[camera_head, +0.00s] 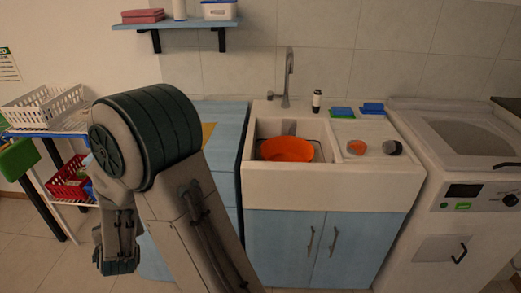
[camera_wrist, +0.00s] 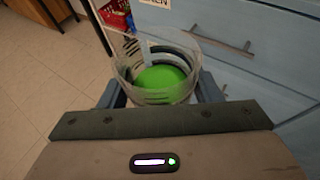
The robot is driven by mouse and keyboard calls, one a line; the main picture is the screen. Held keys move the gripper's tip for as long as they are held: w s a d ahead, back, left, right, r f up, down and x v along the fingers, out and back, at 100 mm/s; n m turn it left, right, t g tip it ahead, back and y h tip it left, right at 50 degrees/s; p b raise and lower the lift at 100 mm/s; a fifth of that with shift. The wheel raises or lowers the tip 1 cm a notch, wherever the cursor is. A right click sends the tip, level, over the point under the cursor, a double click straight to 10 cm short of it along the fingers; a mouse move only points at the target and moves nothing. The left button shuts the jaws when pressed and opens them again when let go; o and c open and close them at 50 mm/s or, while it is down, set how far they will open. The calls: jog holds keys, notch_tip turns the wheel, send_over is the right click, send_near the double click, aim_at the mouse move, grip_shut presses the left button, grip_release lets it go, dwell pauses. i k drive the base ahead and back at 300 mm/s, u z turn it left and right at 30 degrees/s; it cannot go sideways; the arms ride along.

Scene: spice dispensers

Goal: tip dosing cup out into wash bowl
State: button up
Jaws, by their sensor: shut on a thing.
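The dosing cup (camera_wrist: 158,66) is a clear, round cup with bright green at its bottom, seen from above in the wrist view. I cannot tell whether the green is contents or the base. My gripper (camera_wrist: 160,92) is shut on the cup, with a blue-grey finger on either side. The cup looks roughly upright, in front of blue drawers. The wash bowl is an orange bowl (camera_head: 287,149) inside the white sink (camera_head: 328,186) in the head view, far to the right of my arm. The cup and gripper do not show clearly in the head view.
Blue drawers (camera_wrist: 250,22) with metal handles are close on the right in the wrist view. A tap (camera_head: 289,75) rises behind the bowl. A shelf cart with baskets stands left.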

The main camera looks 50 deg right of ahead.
aim_at(279, 148)
jog(key=z, duration=0.9)
